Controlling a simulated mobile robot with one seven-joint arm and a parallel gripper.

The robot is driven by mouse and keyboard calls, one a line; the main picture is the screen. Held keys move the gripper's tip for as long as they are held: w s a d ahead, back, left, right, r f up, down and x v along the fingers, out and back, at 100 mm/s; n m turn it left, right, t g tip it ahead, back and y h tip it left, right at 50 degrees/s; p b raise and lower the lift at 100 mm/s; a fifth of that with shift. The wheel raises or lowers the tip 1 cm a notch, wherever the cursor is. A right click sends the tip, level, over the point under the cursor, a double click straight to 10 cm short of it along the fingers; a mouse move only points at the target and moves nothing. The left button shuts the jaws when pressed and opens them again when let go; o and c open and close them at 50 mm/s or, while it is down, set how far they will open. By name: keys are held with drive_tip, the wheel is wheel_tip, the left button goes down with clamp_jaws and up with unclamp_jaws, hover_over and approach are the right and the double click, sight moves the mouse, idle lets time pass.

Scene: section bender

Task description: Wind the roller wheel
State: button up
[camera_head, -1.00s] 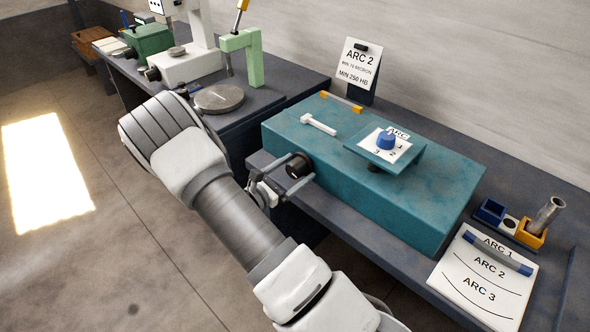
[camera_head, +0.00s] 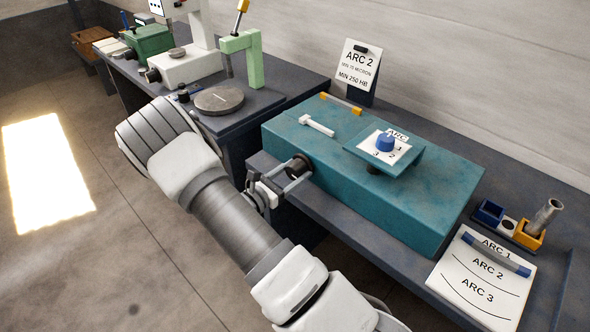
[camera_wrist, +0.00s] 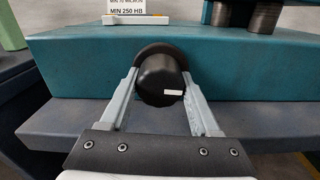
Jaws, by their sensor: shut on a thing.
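The roller wheel is a black round knob (camera_wrist: 158,72) on the front face of the teal bender box (camera_wrist: 260,75). A small white mark shows on its lower right. My gripper (camera_wrist: 160,80) has one finger on each side of the wheel and is shut on it. In the head view the wheel (camera_head: 298,164) is partly covered by my gripper (camera_head: 287,178) at the left end of the box's front (camera_head: 400,205). A tilted dial plate (camera_head: 408,160) with a blue knob (camera_head: 386,142) and a white T-shaped piece (camera_head: 317,125) are on top.
A sign (camera_head: 358,66) reading ARC 2 stands behind the box. An arc chart (camera_head: 480,285) with a grey, blue-ended bar across it and small blue and yellow holders (camera_head: 530,240) are at right. Another bench with a green press (camera_head: 252,60) is at back left.

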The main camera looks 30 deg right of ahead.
drive_tip(key=n+p, duration=0.3)
drive_tip(key=n, duration=0.2)
drive_tip(key=shift+r, duration=0.15)
drive_tip(key=n+p, duration=0.2)
drive_tip(key=n, duration=0.2)
drive_tip(key=shift+s+n, duration=0.1)
drive_tip(key=shift+n, duration=0.3)
drive_tip(key=n+p, duration=0.1)
drive_tip(key=n, duration=0.3)
drive_tip(key=shift+p, duration=0.35)
drive_tip(key=shift+n+p, duration=0.6)
drive_tip(key=shift+n, duration=1.9)
drive_tip(key=o, duration=1.4)
drive_tip(key=shift+c, duration=0.2)
drive_tip(key=b+v, duration=0.1)
drive_tip(key=v, duration=1.6)
drive_tip(key=shift+a+b, duration=0.2)
drive_tip(key=shift+b, duration=0.15)
drive_tip(key=shift+s, duration=0.1)
